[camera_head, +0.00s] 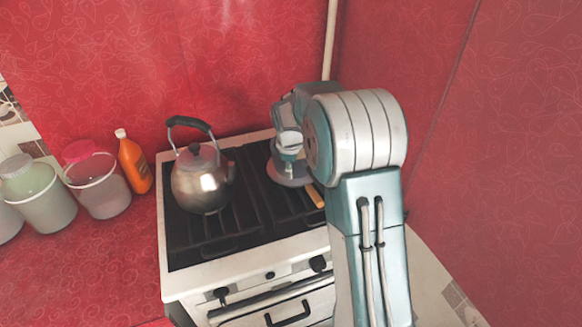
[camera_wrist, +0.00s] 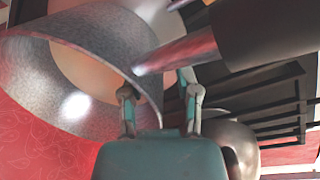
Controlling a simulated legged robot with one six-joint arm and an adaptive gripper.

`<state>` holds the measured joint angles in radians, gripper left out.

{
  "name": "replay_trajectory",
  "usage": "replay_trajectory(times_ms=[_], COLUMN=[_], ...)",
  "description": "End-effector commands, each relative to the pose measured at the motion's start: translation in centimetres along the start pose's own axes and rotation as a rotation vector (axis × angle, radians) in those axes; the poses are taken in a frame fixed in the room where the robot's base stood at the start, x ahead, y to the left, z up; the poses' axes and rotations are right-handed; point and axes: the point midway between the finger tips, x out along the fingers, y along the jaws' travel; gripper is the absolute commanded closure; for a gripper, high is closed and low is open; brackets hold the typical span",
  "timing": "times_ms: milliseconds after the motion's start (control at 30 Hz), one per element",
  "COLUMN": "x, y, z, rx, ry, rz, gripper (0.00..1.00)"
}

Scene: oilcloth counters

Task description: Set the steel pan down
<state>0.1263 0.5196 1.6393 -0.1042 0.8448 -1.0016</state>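The steel pan (camera_head: 283,181) is at the right rear of the stove, partly hidden by my arm; its wooden handle (camera_head: 316,196) points toward the front right. My gripper (camera_head: 289,148) is over the pan. In the wrist view the pan (camera_wrist: 75,85) fills the upper left, with its handle (camera_wrist: 185,52) running up to the right. My gripper's fingers (camera_wrist: 160,100) stand apart at the pan's side near the handle's root. Their tips are partly hidden, so I cannot tell whether they clamp the pan. I cannot tell whether the pan rests fully on the grate.
A steel kettle (camera_head: 203,182) stands on the left of the black stove grate (camera_head: 238,220). An orange bottle (camera_head: 135,165) and several tubs, one pink-lidded (camera_head: 98,185), stand on the red counter at left. Red walls are close behind and right. The front-middle grate is clear.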

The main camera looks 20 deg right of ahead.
Motion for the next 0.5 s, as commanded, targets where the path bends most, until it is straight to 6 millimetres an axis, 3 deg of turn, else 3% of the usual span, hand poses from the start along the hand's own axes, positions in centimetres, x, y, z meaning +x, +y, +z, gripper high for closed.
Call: replay_trajectory(times_ms=[267,500], x=[-0.2,-3.9], y=[0.1,0.1], z=[0.0,-0.1], rx=[0.0,-0.001], ry=[0.0,0.002], rz=[0.0,0.004], gripper=[0.57,0.57])
